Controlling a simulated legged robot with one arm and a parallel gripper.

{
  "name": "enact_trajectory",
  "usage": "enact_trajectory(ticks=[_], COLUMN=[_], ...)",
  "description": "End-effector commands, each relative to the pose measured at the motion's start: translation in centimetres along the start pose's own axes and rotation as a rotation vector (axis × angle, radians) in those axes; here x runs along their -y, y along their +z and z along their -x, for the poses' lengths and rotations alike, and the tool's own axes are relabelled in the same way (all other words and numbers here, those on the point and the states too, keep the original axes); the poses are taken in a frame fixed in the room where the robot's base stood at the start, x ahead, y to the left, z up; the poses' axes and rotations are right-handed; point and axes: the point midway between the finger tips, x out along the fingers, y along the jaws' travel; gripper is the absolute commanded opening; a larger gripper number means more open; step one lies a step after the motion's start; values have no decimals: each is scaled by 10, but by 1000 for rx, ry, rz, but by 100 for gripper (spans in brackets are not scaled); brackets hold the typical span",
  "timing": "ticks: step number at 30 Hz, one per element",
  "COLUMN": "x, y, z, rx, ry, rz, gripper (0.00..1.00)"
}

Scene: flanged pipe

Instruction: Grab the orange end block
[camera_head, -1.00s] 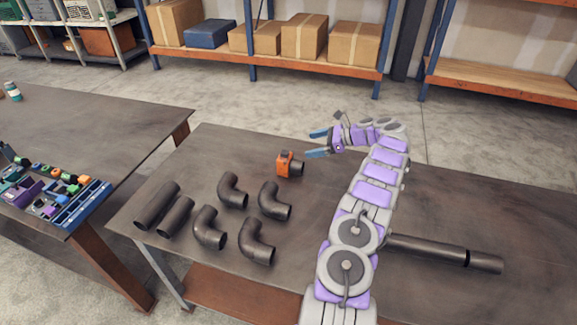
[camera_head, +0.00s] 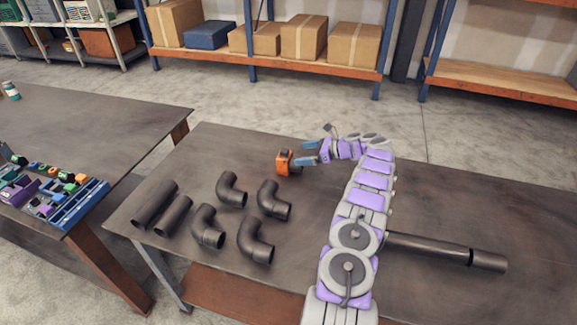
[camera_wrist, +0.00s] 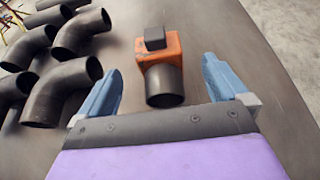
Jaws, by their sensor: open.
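The orange end block (camera_head: 284,161) sits on the dark table near its far edge, with a short dark pipe stub on its right side. In the wrist view the orange block (camera_wrist: 158,47) is straight ahead, with a dark square knob on top and the round stub facing me. My gripper (camera_head: 308,153) is open, just to the right of the block and close to it. In the wrist view its two blue fingers (camera_wrist: 160,82) stand wide apart, one on each side of the stub. The orange body lies beyond the fingertips. The fingers touch nothing that I can see.
Several dark elbow pipes (camera_head: 256,240) and two straight pipes (camera_head: 175,215) lie left and nearer on the table. A long pipe (camera_head: 430,250) lies at the right. A second table with a blue parts tray (camera_head: 82,206) stands left. The table's far left is clear.

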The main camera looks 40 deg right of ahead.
Motion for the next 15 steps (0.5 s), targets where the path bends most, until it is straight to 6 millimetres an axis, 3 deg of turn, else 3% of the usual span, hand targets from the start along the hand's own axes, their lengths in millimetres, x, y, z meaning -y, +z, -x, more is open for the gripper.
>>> enact_trajectory(ticks=[15], x=[-2], y=[8], z=[-53], rx=[0], ry=[1], rz=[3], gripper=[100])
